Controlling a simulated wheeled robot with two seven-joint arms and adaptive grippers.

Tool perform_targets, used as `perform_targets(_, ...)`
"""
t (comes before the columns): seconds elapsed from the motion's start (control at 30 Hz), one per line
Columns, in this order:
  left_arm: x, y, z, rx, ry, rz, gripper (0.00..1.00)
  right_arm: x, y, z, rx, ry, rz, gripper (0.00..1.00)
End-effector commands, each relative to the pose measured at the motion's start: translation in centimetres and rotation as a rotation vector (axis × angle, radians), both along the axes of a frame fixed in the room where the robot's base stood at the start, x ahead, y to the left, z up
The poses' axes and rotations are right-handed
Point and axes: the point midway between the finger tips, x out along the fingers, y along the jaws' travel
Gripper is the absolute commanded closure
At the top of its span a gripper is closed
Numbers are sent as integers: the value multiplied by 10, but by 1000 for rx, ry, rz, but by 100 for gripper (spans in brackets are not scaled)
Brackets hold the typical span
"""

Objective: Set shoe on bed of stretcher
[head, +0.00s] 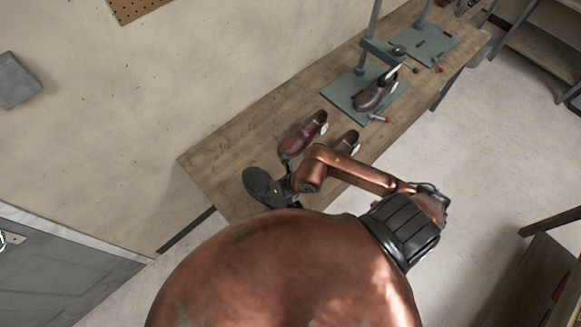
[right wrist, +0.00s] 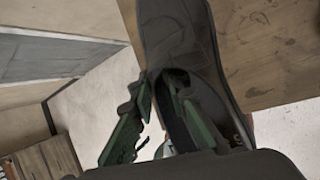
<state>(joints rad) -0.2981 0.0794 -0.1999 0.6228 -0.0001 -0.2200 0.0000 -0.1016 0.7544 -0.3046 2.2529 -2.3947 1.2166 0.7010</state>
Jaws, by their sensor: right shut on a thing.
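My right gripper (head: 289,184) is shut on a dark shoe (head: 262,186) at the near left end of the workbench. In the right wrist view the same shoe (right wrist: 180,35) has its toe pointing up the picture and its opening towards the camera. One green finger is in the opening and the other is outside it. Whether the shoe touches the bench is unclear. A stretcher (head: 341,98) with a green-grey bed and post stands farther along the bench, with a brown shoe (head: 372,95) on it. A second stretcher (head: 428,44) stands beyond, its bed showing no shoe. My left gripper is not visible.
A reddish shoe (head: 303,133) and a brown shoe (head: 348,141) stand on the wooden workbench (head: 220,150) between my gripper and the nearer stretcher. A wall runs behind the bench. Shelves (head: 540,50) stand at the right across open floor.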

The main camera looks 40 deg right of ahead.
Motion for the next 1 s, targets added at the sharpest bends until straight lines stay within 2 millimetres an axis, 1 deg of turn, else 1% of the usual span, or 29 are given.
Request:
perform_targets(0.07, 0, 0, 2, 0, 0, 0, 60, 1, -5, 2, 2, 0, -37, 100)
perform_targets(0.17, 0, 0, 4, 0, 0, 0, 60, 8, -14, -2, -1, 2, -58, 100)
perform_targets(0.27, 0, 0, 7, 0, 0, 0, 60, 22, -27, -10, -1, 3, -62, 100)
perform_targets(0.53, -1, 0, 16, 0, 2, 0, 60, 70, -67, -37, 1, 3, -61, 100)
perform_targets(0.6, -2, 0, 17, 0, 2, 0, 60, 77, -74, -52, 3, 5, -60, 100)
perform_targets(0.7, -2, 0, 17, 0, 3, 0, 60, 88, -83, -69, 3, 4, -59, 100)
perform_targets(0.8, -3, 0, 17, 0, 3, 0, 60, 96, -90, -82, 2, 2, -58, 100)
perform_targets(1.0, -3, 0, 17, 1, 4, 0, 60, 104, -96, -94, 3, 1, -56, 100)
